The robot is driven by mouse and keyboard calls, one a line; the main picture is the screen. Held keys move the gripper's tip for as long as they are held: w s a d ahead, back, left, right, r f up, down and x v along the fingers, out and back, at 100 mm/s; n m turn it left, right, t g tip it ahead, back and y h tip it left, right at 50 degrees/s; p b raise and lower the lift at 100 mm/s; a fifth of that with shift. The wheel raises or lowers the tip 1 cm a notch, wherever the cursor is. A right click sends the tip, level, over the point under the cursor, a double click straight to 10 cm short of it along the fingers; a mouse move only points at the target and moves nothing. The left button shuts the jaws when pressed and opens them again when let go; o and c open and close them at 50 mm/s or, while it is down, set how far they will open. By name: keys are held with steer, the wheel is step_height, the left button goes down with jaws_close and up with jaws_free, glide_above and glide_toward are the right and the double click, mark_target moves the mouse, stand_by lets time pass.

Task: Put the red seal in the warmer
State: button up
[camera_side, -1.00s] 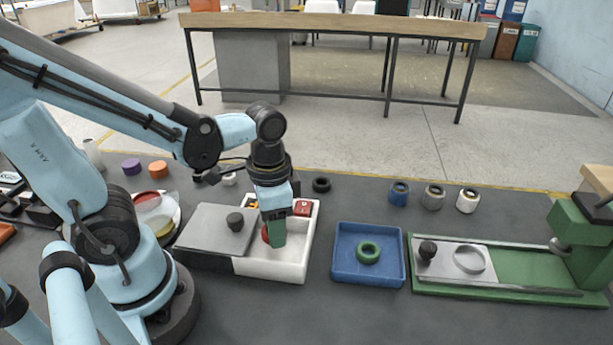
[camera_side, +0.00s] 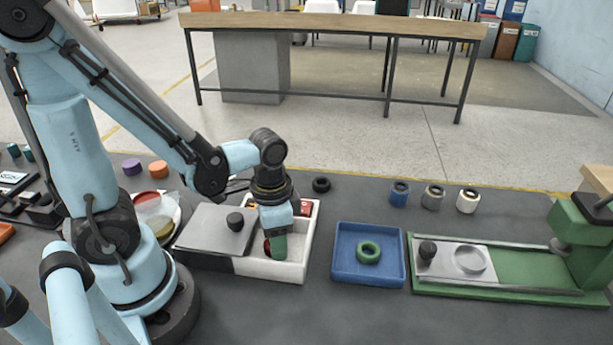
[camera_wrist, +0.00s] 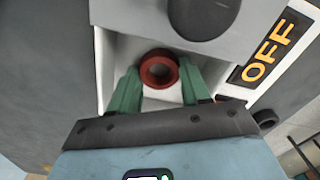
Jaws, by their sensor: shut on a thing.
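The warmer (camera_side: 268,269) is a white open-topped box. Its grey lid (camera_side: 212,232) with a black knob is slid to the left, leaving the right part open. My gripper (camera_side: 276,250) points down into that opening with its green fingers. In the wrist view, the fingers are shut on the red seal (camera_wrist: 145,70), a ring held between their tips inside the white walls. In the side view, only a sliver of the red seal (camera_side: 267,248) shows beside the fingers. I cannot tell whether it touches the warmer's floor.
A blue tray (camera_side: 343,273) with a green ring (camera_side: 368,246) stands right of the warmer. Further right is a green press (camera_side: 525,262). The warmer bears an OFF label (camera_wrist: 268,52). A black ring (camera_side: 321,184) and several small jars lie behind.

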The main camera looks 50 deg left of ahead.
steer(key=shift+f, duration=0.2)
steer(key=o, duration=1)
steer(key=shift+r, duration=0.1)
steer(key=shift+r, duration=6)
steer(key=shift+w+a+r+n+t, duration=0.1)
steer(key=shift+w+a+n+t, duration=0.1)
steer(key=shift+w+n+t, duration=0.8)
steer(key=shift+w+a+r+n+t, duration=0.2)
steer(key=shift+w+t, duration=0.55)
steer(key=shift+t, duration=0.65)
steer(key=shift+w+a+f+n+t, duration=0.15)
steer(key=shift+w+n+t, duration=0.65)
steer(key=shift+t, duration=0.4)
steer(key=shift+r, duration=0.1)
